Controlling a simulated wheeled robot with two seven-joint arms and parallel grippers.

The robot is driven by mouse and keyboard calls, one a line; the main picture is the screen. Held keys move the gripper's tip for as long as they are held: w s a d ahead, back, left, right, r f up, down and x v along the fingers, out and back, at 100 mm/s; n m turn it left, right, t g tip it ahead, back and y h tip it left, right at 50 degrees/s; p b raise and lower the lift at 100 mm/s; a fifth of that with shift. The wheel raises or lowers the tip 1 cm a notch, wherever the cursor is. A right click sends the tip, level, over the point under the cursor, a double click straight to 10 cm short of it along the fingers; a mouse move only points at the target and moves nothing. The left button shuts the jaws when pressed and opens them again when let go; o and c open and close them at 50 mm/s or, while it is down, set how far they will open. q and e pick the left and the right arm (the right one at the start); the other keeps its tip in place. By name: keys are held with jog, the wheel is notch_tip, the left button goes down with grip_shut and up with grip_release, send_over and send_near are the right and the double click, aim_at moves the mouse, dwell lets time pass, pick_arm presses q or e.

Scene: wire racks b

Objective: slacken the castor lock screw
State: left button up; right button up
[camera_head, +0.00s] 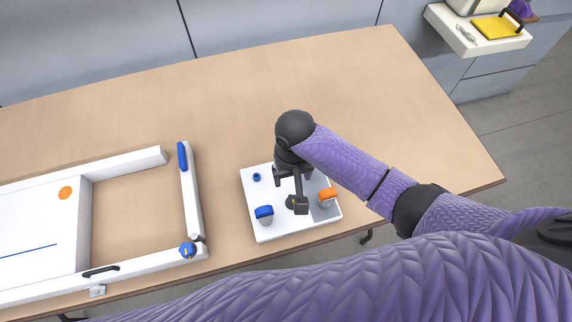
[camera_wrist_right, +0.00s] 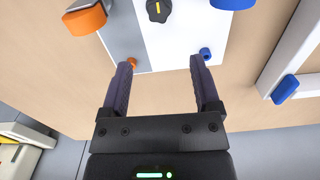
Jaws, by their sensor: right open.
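A white board (camera_head: 265,233) with a grey panel lies near the table's front edge. It carries a blue castor-like piece (camera_head: 264,213), an orange one (camera_head: 327,195) and a small blue screw-like peg (camera_head: 256,177). In the right wrist view, a black knob with a yellow mark (camera_wrist_right: 158,10) sits between the orange piece (camera_wrist_right: 85,18) and the blue piece (camera_wrist_right: 232,3). A small orange peg (camera_wrist_right: 132,63) shows by the left fingertip and the small blue peg (camera_wrist_right: 205,53) by the right one. I cannot tell which is the lock screw. My right gripper (camera_wrist_right: 160,62) is open and empty over the board. My left gripper is out of view.
A white frame with a blue-handled arm (camera_head: 192,190) and a black handle (camera_head: 101,271) lies to the left. The wooden table (camera_head: 230,90) is clear behind the board. A pale shelf with a yellow item (camera_head: 497,26) stands beyond the table at the back right.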

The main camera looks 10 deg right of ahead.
jog(key=f, duration=0.1)
jog(key=s+f+b, duration=0.1)
jog(key=f, duration=0.1)
jog(key=f+b, duration=0.1)
jog(key=f, duration=0.1)
jog(key=shift+s+f, duration=0.25)
notch_tip(320, 180, down, 3)
jog(key=shift+w+f+b, duration=0.15)
jog(key=shift+b, duration=0.7)
jog(key=shift+f, duration=0.45)
pick_arm(q)
jog(key=s+f, duration=0.1)
jog(key=f, duration=0.1)
jog(key=s+a+f, duration=0.1)
jog(key=f, duration=0.1)
jog(key=shift+s+f, duration=0.1)
jog(key=shift+s, duration=0.25)
jog(key=shift+a, duration=0.1)
pick_arm(e)
jog(key=shift+c, duration=0.5)
jog(key=c, duration=0.7)
jog(key=shift+c, duration=1.3)
pick_arm(q)
jog(key=shift+w+d, duration=0.15)
jog(key=shift+d, duration=0.15)
pick_arm(e)
grip_shut()
